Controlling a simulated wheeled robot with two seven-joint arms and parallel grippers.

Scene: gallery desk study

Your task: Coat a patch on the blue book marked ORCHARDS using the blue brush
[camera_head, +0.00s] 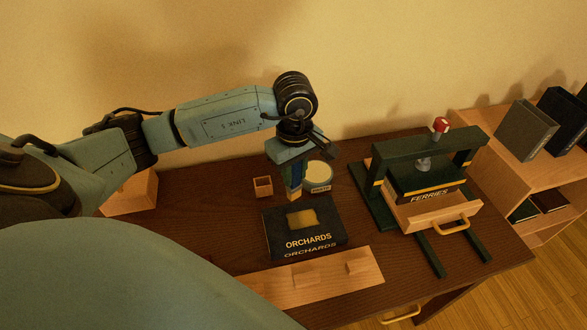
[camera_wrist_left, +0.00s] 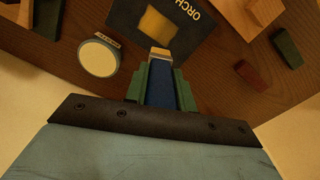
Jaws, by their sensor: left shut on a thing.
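The dark book marked ORCHARDS (camera_head: 326,234) lies flat on the desk, its title towards the front. A yellowish patch (camera_head: 302,218) shows on its cover; the wrist view shows the patch too (camera_wrist_left: 160,22). My left gripper (camera_head: 293,176) is shut on the blue brush (camera_wrist_left: 184,92), which points down with pale bristles (camera_wrist_left: 160,54) at the book's back edge. I cannot tell whether the bristles touch the book. A round tub with a pale top (camera_head: 319,174) stands just right of the brush. My right gripper is not in view.
A green press (camera_head: 415,147) holds the FERRIES book (camera_head: 432,190) at right. A wooden board (camera_head: 320,280) lies in front. Red (camera_wrist_left: 252,75) and green (camera_wrist_left: 287,48) blocks show in the wrist view.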

